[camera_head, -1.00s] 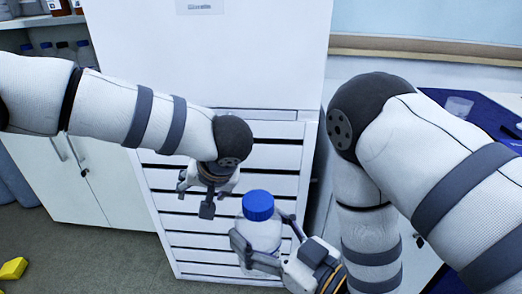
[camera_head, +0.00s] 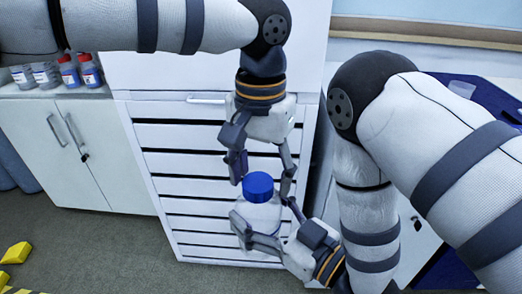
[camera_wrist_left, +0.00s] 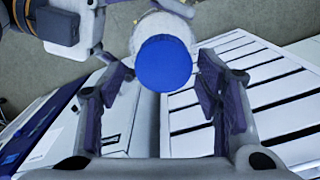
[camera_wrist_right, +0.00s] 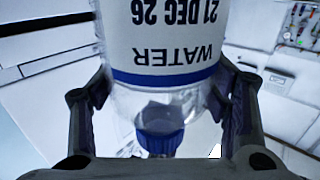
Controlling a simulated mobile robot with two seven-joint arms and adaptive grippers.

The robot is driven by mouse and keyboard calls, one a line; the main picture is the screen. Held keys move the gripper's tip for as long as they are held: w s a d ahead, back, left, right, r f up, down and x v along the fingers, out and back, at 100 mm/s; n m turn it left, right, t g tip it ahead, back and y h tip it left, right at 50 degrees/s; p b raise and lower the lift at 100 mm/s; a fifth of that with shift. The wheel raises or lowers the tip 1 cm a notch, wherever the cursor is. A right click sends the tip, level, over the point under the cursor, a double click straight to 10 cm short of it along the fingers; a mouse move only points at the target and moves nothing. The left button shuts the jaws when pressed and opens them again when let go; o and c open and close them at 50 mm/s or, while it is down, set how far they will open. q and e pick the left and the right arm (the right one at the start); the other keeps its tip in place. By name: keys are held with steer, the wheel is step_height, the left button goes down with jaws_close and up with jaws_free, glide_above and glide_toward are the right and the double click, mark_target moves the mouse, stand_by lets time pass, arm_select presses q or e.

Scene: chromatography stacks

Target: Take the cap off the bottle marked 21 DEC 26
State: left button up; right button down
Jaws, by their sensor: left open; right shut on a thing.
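The bottle (camera_head: 262,214) is clear, with a blue screw cap (camera_head: 258,186) on top. In the right wrist view its label (camera_wrist_right: 172,40) reads 21 DEC 26 and WATER, upside down in that picture. My right gripper (camera_head: 262,240) is shut on the bottle's body and holds it upright in the air. My left gripper (camera_head: 263,178) points down over the bottle and is open, its fingers on either side of the cap. In the left wrist view the cap (camera_wrist_left: 164,63) lies between the spread fingers, with visible gaps on both sides.
A white slatted cabinet (camera_head: 190,162) stands behind the bottle. Several bottles (camera_head: 68,70) stand on the counter at the left, over white cupboards (camera_head: 85,150). Yellow objects (camera_head: 16,253) lie on the floor at lower left. A blue surface (camera_head: 490,100) is at the right.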

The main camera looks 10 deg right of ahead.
arm_select(q)
steer(key=shift+f, duration=0.15)
steer(key=c, duration=1.2)
steer(key=n, duration=0.9)
steer(key=shift+a, duration=0.1)
steer(key=n, duration=1.1)
steer(key=shift+a, duration=0.2)
steer(key=n, duration=0.7)
steer(key=shift+s+a, duration=0.1)
steer(key=n, duration=0.4)
steer(key=shift+s, duration=0.1)
steer(key=n, duration=1.1)
steer(key=shift+s, duration=0.15)
steer(key=n, duration=0.7)
steer(key=shift+d+r, duration=0.2)
steer(key=n, duration=0.5)
steer(key=shift+d, duration=0.1)
